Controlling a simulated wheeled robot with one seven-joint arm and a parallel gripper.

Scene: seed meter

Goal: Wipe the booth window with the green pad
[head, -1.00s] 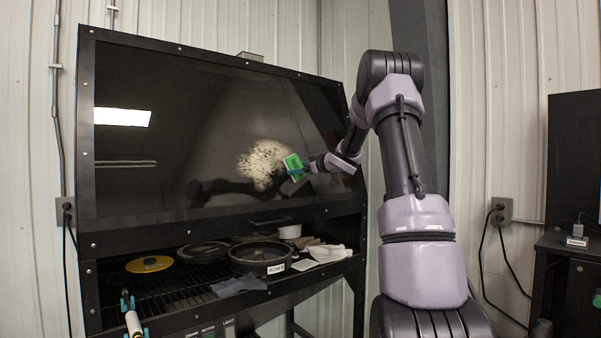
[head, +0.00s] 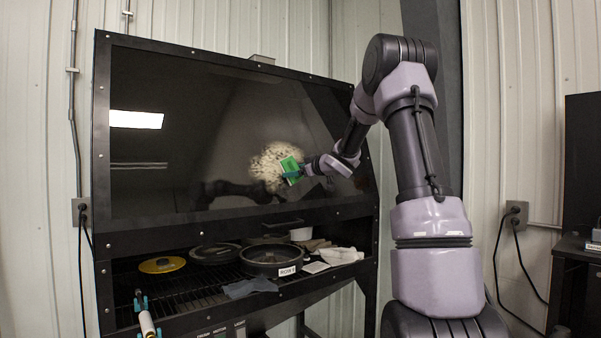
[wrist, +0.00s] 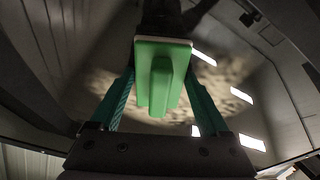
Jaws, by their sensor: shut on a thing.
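The booth window (head: 200,130) is a dark, glossy sloped pane in a black frame. A pale dusty smudge (head: 268,158) with dark specks lies on its lower right part; it also shows in the wrist view (wrist: 225,80). My gripper (head: 287,174) is shut on the green pad (head: 291,165) at the right side of the smudge. In the wrist view the green pad (wrist: 161,50) sits between the teal fingers, gripped by its raised handle. Its wiping face is turned away toward the window. I cannot tell if it touches the glass.
Below the window, the open shelf holds a black round pan (head: 271,262), a yellow disc (head: 162,265), a grey cloth (head: 250,288) and a white cloth (head: 342,256). A roller-like tool (head: 147,322) hangs at the front left. A dark cabinet (head: 581,170) stands right.

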